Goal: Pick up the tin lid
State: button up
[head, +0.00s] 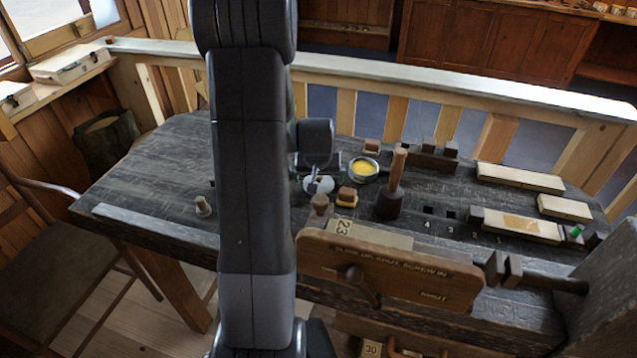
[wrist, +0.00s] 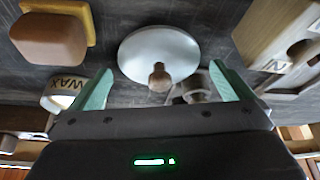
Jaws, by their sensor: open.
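The tin lid (wrist: 158,50) is a round grey metal disc with a small brown wooden knob. In the wrist view it is at the top middle, with its knob between the lines of my two fingers. In the head view the lid (head: 319,185) lies on the dark bench, partly hidden by my arm. My gripper (wrist: 160,70) is open, its teal fingers spread wider than the lid's knob. Nothing is held.
An open tin of yellow wax (head: 364,169) stands right of the lid. A brown block on a yellow base (head: 347,196) and a wooden-handled tool (head: 396,175) are close by. A spool (head: 204,206) stands left. The bench's left part is mostly clear.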

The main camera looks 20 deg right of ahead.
jog(key=shift+f, duration=0.15)
jog(key=c, duration=0.9)
jog(key=shift+c, duration=0.2)
